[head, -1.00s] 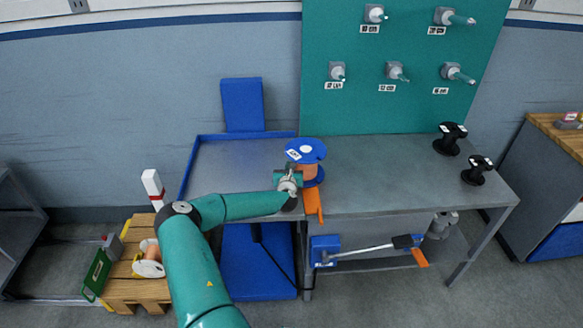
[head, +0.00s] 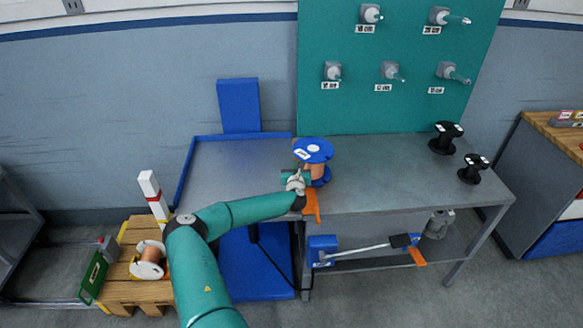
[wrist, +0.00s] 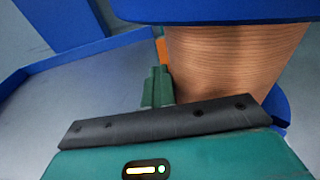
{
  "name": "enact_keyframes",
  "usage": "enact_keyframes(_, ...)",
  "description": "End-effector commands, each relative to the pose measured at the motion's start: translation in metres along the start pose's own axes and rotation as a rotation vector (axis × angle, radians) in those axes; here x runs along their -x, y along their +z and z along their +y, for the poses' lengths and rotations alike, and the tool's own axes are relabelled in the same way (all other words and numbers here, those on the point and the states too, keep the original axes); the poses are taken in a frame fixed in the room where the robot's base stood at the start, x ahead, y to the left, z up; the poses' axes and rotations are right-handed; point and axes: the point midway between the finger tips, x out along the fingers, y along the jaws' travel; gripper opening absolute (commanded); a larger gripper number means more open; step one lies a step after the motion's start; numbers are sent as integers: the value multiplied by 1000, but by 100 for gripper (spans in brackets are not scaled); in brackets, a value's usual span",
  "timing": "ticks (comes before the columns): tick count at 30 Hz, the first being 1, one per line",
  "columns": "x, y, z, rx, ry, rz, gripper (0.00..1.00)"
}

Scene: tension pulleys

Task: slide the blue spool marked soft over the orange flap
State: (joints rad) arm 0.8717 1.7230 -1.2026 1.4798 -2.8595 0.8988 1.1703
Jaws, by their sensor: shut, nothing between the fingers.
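The blue spool (head: 314,151) stands upright on the table, with blue flanges, copper-coloured winding and a white label on its top flange. The label is too small to read. The orange flap (head: 311,206) hangs at the table's front edge, just in front of the spool. My gripper (head: 301,173) is shut and empty, low against the front left of the spool. In the wrist view its green fingers (wrist: 157,86) are together beside the copper winding (wrist: 232,62), outside the spool. A small orange patch shows behind the fingers; I cannot tell what it is.
A blue-rimmed bay (head: 185,167) lies left of the spool, with a blue upright panel (head: 239,105) behind it. The grey tabletop (head: 385,175) to the right is clear up to two black spools (head: 446,138). A teal pegboard (head: 400,110) stands behind.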

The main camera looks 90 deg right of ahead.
Motion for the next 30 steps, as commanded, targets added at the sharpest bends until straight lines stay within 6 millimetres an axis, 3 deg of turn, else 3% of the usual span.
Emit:
enact_keyframes(18, -2, -2, -49, 2, -8, 4, 0)
enact_keyframes(30, -2, -2, -52, 1, -6, 3, 0)
